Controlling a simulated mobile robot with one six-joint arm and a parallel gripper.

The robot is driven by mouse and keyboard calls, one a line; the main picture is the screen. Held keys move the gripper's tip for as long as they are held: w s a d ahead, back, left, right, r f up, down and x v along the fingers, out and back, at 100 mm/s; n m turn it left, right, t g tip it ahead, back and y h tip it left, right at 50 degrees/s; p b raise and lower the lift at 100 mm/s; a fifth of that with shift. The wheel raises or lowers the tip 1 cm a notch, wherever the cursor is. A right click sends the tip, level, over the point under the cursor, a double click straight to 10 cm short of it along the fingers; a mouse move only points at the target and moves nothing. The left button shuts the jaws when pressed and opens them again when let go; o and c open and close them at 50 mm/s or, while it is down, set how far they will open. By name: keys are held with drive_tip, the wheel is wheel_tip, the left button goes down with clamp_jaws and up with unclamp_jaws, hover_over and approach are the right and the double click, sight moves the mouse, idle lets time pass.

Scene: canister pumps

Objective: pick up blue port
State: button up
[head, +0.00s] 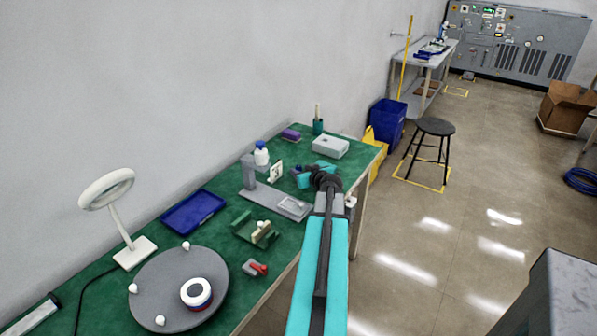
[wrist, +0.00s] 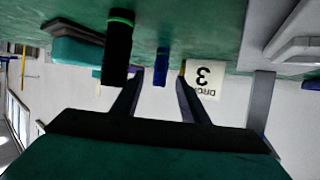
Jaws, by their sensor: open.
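The blue port (wrist: 161,67) is a small blue cylinder hanging from the green surface in the wrist view, which looks upside down. It shows in the gap between the two fingers of my gripper (wrist: 159,82). The fingers are open, one on each side of it in the picture, and I cannot tell whether they reach its depth. In the head view my gripper (head: 302,180) is low over the far part of the green table, and I cannot make out the port surely there.
A black cylinder with a green band (wrist: 118,47) is close left of the port in the wrist view. A white card marked 3 (wrist: 203,77) is close right. The grey stand (head: 248,172), white box (head: 330,147) and blue-capped bottle (head: 261,154) are near my gripper.

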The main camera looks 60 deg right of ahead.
drive_tip(key=shift+x, duration=0.8)
clamp_jaws()
